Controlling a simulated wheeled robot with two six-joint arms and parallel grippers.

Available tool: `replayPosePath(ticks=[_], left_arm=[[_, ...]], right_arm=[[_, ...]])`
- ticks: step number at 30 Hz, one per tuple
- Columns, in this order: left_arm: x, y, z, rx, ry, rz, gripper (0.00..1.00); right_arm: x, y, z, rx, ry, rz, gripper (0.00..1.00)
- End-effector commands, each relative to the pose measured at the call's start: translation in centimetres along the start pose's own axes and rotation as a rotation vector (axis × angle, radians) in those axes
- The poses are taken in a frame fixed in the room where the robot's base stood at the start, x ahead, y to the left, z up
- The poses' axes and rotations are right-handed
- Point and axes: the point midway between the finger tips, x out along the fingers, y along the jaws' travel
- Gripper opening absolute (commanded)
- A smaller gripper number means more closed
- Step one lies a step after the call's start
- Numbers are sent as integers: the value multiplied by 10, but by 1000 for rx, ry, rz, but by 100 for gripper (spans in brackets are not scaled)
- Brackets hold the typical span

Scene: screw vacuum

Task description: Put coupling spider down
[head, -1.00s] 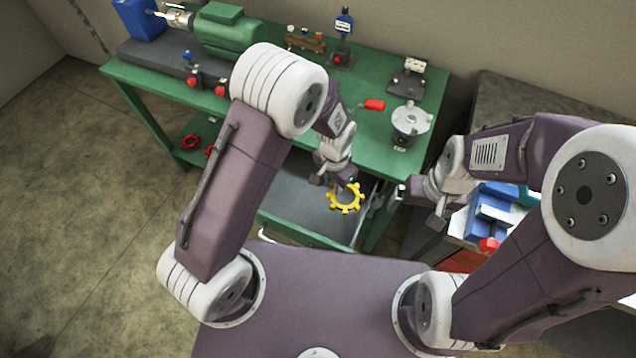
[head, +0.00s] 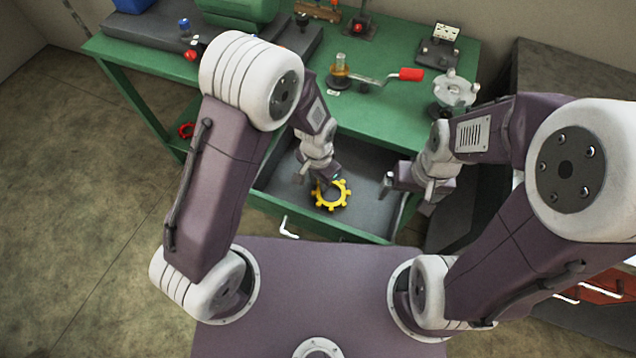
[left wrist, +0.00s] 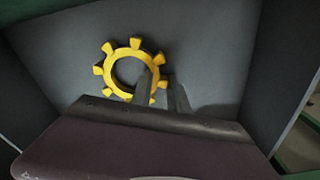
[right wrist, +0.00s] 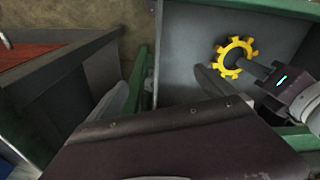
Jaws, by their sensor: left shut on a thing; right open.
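The yellow coupling spider (head: 331,206) is a toothed ring in or just over the open grey drawer (head: 368,183) of the green workbench. My left gripper (head: 317,187) is shut on the ring's side. In the left wrist view the spider (left wrist: 131,44) lies nearly flat against the drawer floor, with a finger (left wrist: 148,88) across its rim; I cannot tell whether it touches the floor. It also shows in the right wrist view (right wrist: 236,44). My right gripper (head: 387,184) is open and empty at the drawer's right side; its spread fingers show in the right wrist view (right wrist: 163,98).
The green bench top (head: 390,121) holds a red-handled crank tool (head: 410,75), a grey round fixture (head: 455,90) and a green machine (head: 237,8). The drawer's front edge (head: 330,232) faces my base. A cabinet with an open red drawer (head: 600,290) stands at the right.

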Motion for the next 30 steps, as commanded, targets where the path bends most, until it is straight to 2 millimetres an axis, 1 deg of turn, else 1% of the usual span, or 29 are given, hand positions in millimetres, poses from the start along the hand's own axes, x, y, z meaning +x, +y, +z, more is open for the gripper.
replayPosePath(ticks=[5,10,11,12,13,20,23,26,30], left_arm=[[-2,0,0,0,1,0,0],[3,0,0,0,0,0,0],[2,0,0,0,0,0,29],[2,0,0,0,0,0,40],[2,0,0,0,0,0,43],[2,0,0,0,1,0,43],[-4,0,-1,0,2,0,43],[-21,0,-2,0,4,-1,43],[-60,0,-2,0,7,-2,43]], right_arm=[[-2,0,0,0,1,0,95],[1,0,0,0,1,0,95],[0,0,0,0,1,0,95],[0,0,0,0,1,0,95],[0,0,0,0,1,0,95],[0,0,0,0,1,0,95],[-4,0,-1,0,1,0,95],[-9,0,-1,0,1,0,95],[-20,0,-2,0,1,0,95]])
